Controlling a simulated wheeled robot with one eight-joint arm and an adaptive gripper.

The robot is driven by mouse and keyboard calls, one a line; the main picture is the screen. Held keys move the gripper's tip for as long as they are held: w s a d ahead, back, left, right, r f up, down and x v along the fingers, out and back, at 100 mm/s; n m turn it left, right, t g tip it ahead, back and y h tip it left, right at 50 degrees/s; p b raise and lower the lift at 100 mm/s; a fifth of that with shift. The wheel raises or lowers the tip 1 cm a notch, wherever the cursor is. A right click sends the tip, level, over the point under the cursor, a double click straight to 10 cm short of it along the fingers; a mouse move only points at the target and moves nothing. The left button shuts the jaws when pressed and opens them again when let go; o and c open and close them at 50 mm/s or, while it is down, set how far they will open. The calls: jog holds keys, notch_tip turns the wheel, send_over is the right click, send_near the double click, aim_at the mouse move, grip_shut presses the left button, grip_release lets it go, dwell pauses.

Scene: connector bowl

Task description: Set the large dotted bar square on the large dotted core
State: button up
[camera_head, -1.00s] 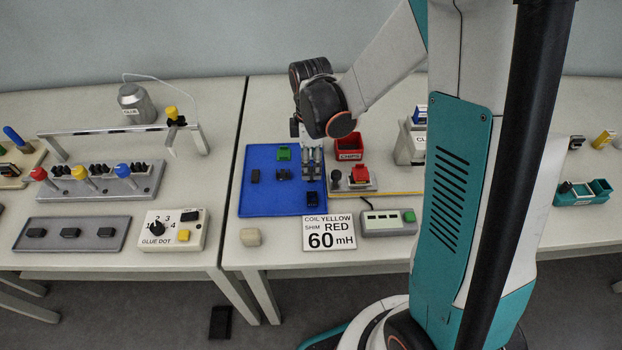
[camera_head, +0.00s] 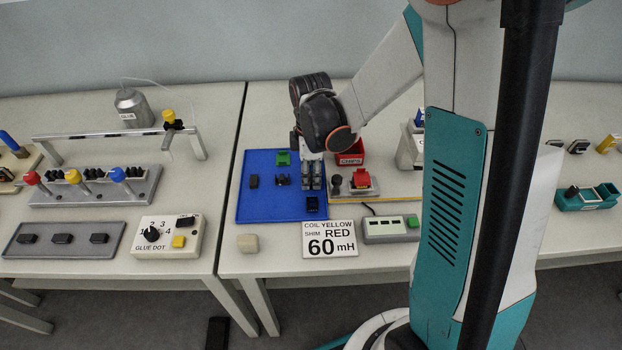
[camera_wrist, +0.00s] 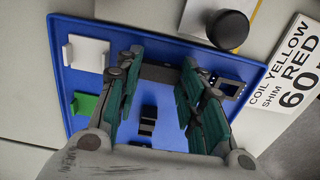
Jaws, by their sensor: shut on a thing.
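My gripper (camera_head: 312,184) points down over the right part of the blue tray (camera_head: 270,212). In the wrist view my gripper (camera_wrist: 163,72) is shut on a dark bar (camera_wrist: 160,73), which spans between its fingertips. A dark squarish piece with small light marks (camera_wrist: 228,87) lies on the tray just beside the right finger. It also shows in the head view (camera_head: 312,204), on the near side of the gripper. It may be the large dotted core; its dots are too small to be sure. The bar's dots cannot be made out.
Other dark pieces (camera_head: 254,181) (camera_head: 281,180) and a green piece (camera_head: 283,158) lie on the tray. A white piece (camera_wrist: 86,52) is at its far side. A red bin (camera_head: 350,158), a red-topped fixture (camera_head: 361,179) and the sign (camera_head: 330,240) stand close around the tray.

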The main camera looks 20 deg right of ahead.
aim_at(311, 177)
jog(key=shift+r+p, duration=1.7)
jog(key=shift+r, duration=0.8)
